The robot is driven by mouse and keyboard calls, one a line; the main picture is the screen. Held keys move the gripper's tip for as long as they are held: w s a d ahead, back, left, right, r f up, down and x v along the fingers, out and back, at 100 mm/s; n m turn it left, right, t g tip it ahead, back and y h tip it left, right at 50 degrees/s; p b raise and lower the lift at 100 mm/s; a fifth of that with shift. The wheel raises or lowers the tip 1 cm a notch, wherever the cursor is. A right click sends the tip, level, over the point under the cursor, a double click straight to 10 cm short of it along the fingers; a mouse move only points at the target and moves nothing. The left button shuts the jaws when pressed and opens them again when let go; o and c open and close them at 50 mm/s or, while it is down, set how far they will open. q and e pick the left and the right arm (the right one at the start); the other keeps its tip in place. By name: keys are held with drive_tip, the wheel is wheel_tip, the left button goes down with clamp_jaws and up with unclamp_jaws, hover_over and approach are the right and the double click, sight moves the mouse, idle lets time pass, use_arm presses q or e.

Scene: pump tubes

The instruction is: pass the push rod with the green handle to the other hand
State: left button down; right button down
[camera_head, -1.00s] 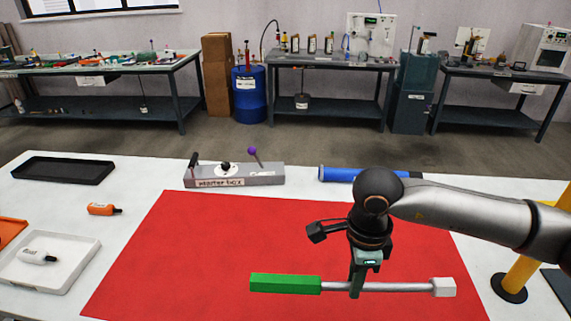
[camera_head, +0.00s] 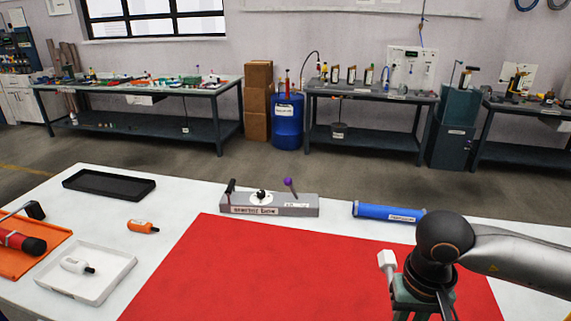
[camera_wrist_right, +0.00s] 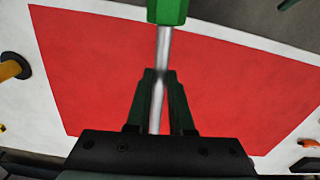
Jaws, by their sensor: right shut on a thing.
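My right gripper (camera_wrist_right: 160,82) is shut on the metal shaft (camera_wrist_right: 163,50) of the push rod. The green handle (camera_wrist_right: 167,10) sticks out beyond the fingers at the top of the right wrist view, partly cut off. In the head view my right gripper (camera_head: 425,300) is at the bottom right, its fingertips out of frame. The rod's white square end (camera_head: 388,262) shows just left of it; the green handle does not show there. My left gripper is not in view.
A red mat (camera_head: 280,270) lies clear on the white table. Behind it are a grey starter box (camera_head: 270,205) with levers and a blue tube (camera_head: 390,212). At left are a black tray (camera_head: 108,184), an orange marker (camera_head: 143,227), a white tray (camera_head: 115,275) and an orange tray (camera_head: 55,255).

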drive_tip(key=shift+s+r+n, duration=0.1)
drive_tip(key=shift+r+n, duration=0.05)
drive_tip(key=shift+n, duration=0.65)
